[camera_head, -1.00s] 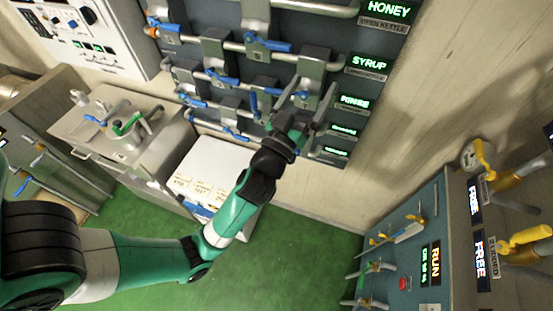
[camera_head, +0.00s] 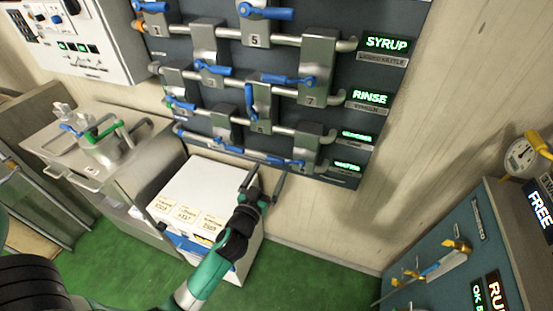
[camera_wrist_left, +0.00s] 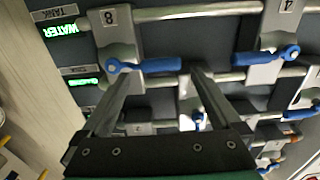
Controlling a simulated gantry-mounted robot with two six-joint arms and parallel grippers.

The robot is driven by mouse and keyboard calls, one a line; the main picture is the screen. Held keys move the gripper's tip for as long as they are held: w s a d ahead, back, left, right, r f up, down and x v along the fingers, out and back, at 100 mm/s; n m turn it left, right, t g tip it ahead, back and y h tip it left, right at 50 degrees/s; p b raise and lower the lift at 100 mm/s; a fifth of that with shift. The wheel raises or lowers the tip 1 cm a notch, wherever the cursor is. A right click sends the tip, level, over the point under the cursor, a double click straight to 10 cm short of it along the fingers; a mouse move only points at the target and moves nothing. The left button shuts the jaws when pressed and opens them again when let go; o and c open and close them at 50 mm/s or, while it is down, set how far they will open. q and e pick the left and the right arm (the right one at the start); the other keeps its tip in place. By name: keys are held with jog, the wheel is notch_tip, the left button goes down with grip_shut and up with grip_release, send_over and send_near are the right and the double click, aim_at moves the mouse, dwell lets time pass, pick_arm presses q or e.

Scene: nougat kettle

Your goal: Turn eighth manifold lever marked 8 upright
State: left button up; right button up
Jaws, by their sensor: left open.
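The lever marked 8 has a blue handle (camera_wrist_left: 150,66) lying sideways along its pipe in the left wrist view, running right from its pivot. Its number plate (camera_wrist_left: 110,16) reads 8. In the head view its blue handle (camera_head: 286,161) is on the bottom row of the manifold, by the lowest green sign. My left gripper (camera_head: 266,181) is open and empty, just below that handle in the head view. In the left wrist view its two fingers (camera_wrist_left: 158,76) reach toward the handle, one near each end. I cannot tell whether they touch it.
Other blue levers sit close by, including the one marked 4 (camera_wrist_left: 265,57) and the one marked 7 (camera_head: 288,79). A white box with labels (camera_head: 197,187) stands under the manifold. A teal console (camera_head: 450,250) is at the right. Green floor is open between.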

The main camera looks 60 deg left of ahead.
aim_at(276, 158)
pick_arm(q)
jog(key=x, duration=0.7)
jog(key=shift+w, duration=0.1)
grip_shut()
